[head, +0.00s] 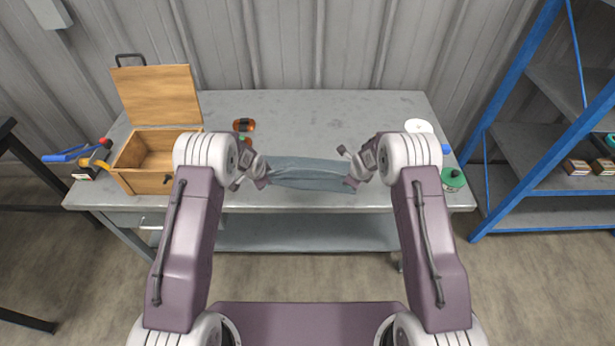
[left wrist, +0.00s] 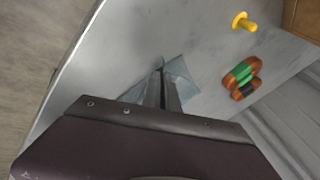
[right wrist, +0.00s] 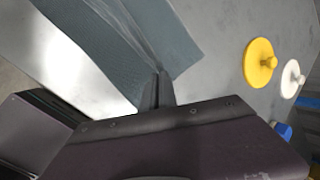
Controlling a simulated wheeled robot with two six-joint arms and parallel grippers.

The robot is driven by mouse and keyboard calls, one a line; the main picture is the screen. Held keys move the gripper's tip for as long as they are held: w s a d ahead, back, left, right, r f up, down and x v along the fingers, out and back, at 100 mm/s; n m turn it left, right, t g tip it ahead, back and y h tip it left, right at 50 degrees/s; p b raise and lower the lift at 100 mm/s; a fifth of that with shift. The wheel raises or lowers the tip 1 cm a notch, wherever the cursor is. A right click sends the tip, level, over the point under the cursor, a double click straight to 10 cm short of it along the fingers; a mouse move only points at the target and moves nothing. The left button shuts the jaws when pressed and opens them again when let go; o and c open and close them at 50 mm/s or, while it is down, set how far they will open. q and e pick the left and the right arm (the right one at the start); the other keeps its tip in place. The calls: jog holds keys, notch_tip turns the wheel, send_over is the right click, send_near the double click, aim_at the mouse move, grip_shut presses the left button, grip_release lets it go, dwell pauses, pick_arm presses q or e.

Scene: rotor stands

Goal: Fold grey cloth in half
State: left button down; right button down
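The grey-blue cloth (head: 308,174) spans between my two grippers over the front middle of the table, creased lengthwise. My left gripper (head: 267,173) is at its left end; in the left wrist view the closed fingers (left wrist: 161,74) pinch the cloth (left wrist: 181,72), which shows on both sides of them. My right gripper (head: 350,181) is at its right end; in the right wrist view the closed fingers (right wrist: 158,76) pinch the cloth (right wrist: 115,35), with creases running to the tips. Whether the cloth touches the table is unclear. My arms hide parts of the tabletop.
An open wooden box (head: 155,180) stands at the table's left end, with tools (head: 90,162) beside it. Orange, green and black pieces (head: 244,126) lie behind the cloth. A white disc (head: 418,126) and green spool (head: 453,179) are at the right. The table's back middle (head: 320,115) is clear.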

pick_arm(q)
jog(key=shift+r, duration=0.1)
pick_arm(e)
jog(key=shift+r, duration=0.1)
pick_arm(q)
jog(key=c, duration=1.3)
grip_release()
jog(key=shift+s, duration=0.15)
pick_arm(e)
jog(key=c, duration=1.3)
grip_release()
jog(key=shift+s, duration=0.15)
